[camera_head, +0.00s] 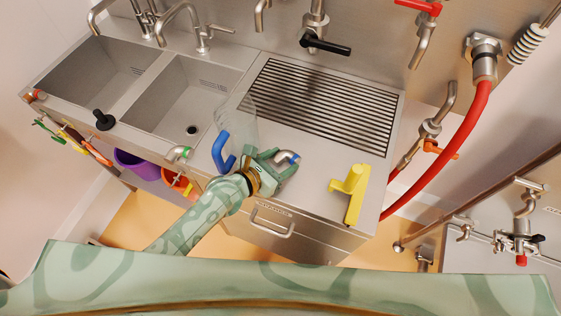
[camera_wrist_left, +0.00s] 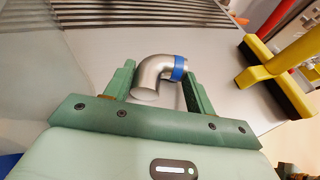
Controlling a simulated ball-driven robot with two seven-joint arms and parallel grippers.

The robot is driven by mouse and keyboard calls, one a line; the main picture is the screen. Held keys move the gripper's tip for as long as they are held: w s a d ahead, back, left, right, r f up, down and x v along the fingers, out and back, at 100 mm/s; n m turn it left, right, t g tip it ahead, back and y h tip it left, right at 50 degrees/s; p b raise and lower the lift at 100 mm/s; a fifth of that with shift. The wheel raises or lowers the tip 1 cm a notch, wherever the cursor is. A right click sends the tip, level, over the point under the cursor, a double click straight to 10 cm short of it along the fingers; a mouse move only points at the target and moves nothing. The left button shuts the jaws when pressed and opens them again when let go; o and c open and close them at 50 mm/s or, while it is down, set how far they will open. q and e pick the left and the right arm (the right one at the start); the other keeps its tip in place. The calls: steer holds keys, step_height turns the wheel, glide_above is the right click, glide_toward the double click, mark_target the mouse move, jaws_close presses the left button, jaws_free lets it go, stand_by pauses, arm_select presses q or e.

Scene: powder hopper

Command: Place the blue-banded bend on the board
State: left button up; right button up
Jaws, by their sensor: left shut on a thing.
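The blue-banded bend (camera_head: 288,156) is a short grey metal elbow with a blue ring at one end. It also shows in the left wrist view (camera_wrist_left: 152,72), with the ring on the right and the other end turned down towards me. My left gripper (camera_head: 276,161) is shut on it, with one green finger on each side, over the front part of the steel worktop. I cannot tell whether the bend touches the worktop. The ribbed draining board (camera_head: 318,104) lies behind the gripper, with bare steel in between.
A clear jug with a blue handle (camera_head: 222,150) stands close to the left of my gripper. A yellow tool (camera_head: 356,192) stands to the right on the worktop. Two sinks (camera_head: 190,100) lie left. A red hose (camera_head: 463,143) hangs at the right.

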arm_select(q)
steer(key=shift+f, duration=0.1)
steer(key=o, duration=1.2)
steer(key=shift+r, duration=0.25)
steer(key=p+v, duration=0.3)
steer(key=v, duration=0.9)
